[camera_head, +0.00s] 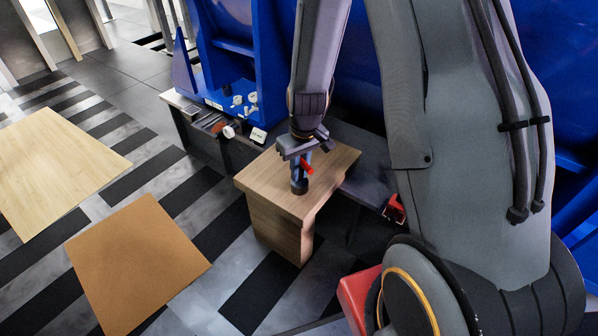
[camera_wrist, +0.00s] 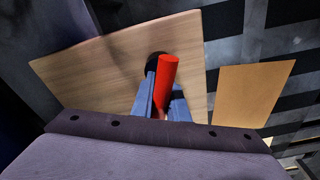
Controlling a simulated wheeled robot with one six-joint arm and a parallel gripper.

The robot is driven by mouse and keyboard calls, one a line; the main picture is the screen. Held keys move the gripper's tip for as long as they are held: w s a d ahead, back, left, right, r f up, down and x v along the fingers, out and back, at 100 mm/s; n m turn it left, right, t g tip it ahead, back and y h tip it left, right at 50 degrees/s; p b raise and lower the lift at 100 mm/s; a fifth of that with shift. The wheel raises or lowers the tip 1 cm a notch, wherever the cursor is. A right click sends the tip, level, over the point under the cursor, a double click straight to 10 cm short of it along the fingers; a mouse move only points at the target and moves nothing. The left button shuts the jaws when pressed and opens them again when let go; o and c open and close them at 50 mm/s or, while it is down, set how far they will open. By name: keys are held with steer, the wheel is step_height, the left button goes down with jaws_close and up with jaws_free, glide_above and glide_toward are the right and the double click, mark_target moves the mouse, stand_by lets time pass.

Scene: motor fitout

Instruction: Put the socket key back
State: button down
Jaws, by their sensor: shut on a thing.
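My gripper (camera_head: 300,162) is over the small wooden table and is shut on the socket key (camera_head: 306,166), which has a red bar handle. Below the fingers a dark round end (camera_head: 299,187) points down at the table top. I cannot tell whether it touches the wood. In the wrist view the socket key's red bar (camera_wrist: 168,78) lies between the blue-grey fingertips (camera_wrist: 162,98) of my gripper. The dark round end (camera_wrist: 153,62) shows partly behind it, against the wood.
The wooden table (camera_head: 265,182) is otherwise bare. A dark bench (camera_head: 190,108) behind it carries small parts and white fittings. A blue machine (camera_head: 230,45) rises behind. A tan mat (camera_head: 140,262) and a pale wood board (camera_head: 50,165) lie on the striped floor, left.

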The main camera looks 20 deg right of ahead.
steer(key=c, duration=2.2)
jaws_free()
steer(key=shift+f, duration=0.15)
steer(key=o, duration=0.5)
steer(key=shift+c, duration=0.2)
steer(key=r+p, duration=0.1)
steer(key=r, duration=0.3)
steer(key=s+r+p, duration=0.1)
steer(key=r, duration=0.3)
steer(key=r+p, duration=0.1)
steer(key=r, duration=0.3)
steer(key=shift+s+d+r+p, duration=0.15)
steer(key=shift+d+p, duration=0.05)
steer(key=shift+p, duration=0.15)
steer(key=s+a+r, duration=0.4)
steer(key=s+r, duration=0.1)
steer(key=s, duration=0.2)
steer(key=s+a+r+n+g, duration=0.1)
steer(key=s+a+r, duration=0.3)
steer(key=s, duration=0.4)
steer(key=s+a+r, duration=0.5)
steer(key=s+r, duration=0.1)
steer(key=s, duration=0.2)
steer(key=shift+s+r, duration=0.2)
steer(key=shift+r, duration=0.1)
